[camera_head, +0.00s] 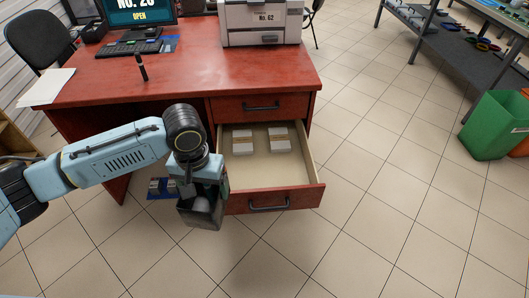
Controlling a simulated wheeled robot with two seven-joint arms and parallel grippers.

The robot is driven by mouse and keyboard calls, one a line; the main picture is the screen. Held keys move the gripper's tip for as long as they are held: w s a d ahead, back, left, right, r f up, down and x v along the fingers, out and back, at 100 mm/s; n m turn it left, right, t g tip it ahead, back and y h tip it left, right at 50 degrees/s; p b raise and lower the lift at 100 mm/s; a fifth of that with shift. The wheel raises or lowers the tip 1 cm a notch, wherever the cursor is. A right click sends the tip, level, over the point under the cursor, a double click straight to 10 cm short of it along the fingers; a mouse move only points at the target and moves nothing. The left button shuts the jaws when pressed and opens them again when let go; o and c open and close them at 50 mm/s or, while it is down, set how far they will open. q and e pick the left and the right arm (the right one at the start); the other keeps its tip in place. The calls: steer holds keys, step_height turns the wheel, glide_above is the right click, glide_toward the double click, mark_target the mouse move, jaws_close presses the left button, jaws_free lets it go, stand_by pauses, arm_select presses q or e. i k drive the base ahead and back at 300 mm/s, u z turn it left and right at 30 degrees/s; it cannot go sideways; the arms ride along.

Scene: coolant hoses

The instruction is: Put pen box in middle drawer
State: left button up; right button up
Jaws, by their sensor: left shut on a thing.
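My left gripper (201,182) comes in from the left and points down, just left of the open drawer. It is shut on a dark grey box (204,216), which I take to be the pen box. The fingertips are partly hidden, and something pale shows in the box. The open drawer (262,172) is pulled out of the red desk, below a closed drawer (262,106). It has a pale floor and holds two banded stacks (279,139) at its back. The box appears beside the drawer's left front corner in the picture; its height is hard to tell. My right gripper is not in view.
A blue-edged item (160,188) lies below the desk. A green bin (493,127) stands at right. The tiled floor between is clear.

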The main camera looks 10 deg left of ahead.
mark_target(272, 181)
steer(key=z, duration=1.6)
steer(key=i, duration=2.7)
steer(key=u, duration=3.9)
steer(key=i, duration=1)
